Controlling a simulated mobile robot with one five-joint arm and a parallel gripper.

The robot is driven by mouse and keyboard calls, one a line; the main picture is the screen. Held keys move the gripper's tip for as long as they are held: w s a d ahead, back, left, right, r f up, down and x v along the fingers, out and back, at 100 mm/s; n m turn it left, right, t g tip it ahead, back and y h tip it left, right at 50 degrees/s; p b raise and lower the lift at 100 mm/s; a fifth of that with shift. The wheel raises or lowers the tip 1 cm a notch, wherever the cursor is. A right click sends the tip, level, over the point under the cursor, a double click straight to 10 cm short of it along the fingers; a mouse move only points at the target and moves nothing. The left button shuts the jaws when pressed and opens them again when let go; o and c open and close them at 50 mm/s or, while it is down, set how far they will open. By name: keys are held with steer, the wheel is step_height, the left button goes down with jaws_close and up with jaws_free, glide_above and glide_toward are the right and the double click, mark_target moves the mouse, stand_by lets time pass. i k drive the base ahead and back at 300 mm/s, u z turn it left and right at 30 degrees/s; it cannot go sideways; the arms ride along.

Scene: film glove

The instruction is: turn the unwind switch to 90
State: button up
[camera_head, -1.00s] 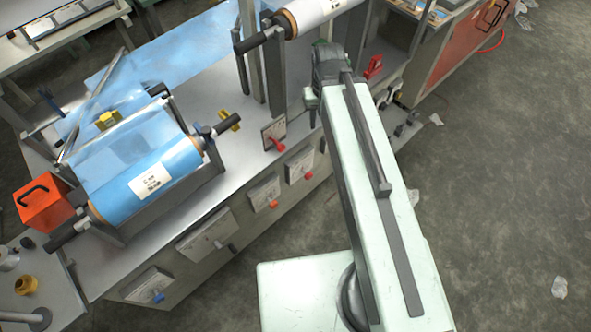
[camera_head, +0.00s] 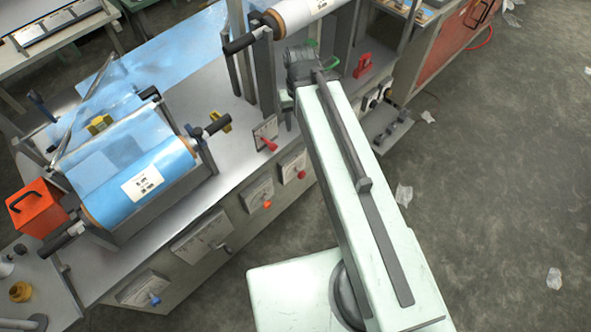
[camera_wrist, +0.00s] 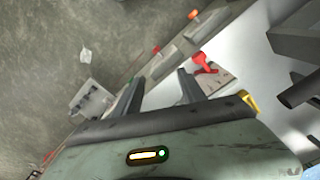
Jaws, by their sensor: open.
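Several switches with pale dial plates line the bench's front: a red-handled one on an upright plate (camera_head: 268,145), a lower red one (camera_head: 300,174), an orange one (camera_head: 266,204), a grey lever (camera_head: 227,249) and a blue one (camera_head: 154,299). Their labels are too small to read, so I cannot tell which is the unwind switch. In the wrist view my gripper (camera_wrist: 161,84) is open and empty. A red handle (camera_wrist: 206,62) is just beyond the right finger, apart from it. Another red handle (camera_wrist: 157,49) and an orange one (camera_wrist: 193,15) lie farther off.
A blue film roll (camera_head: 135,180) lies on the bench left of the switches, beside an orange box (camera_head: 38,208). A white roll (camera_head: 298,12) sits on upright posts close to my arm's end. Grey floor (camera_head: 490,180) to the right is mostly clear, with scraps.

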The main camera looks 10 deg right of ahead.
mark_target(302, 175)
steer(key=z, duration=1.6)
steer(key=k, duration=1.75)
steer(key=u, duration=0.85)
steer(key=i, duration=1)
steer(key=z, duration=0.05)
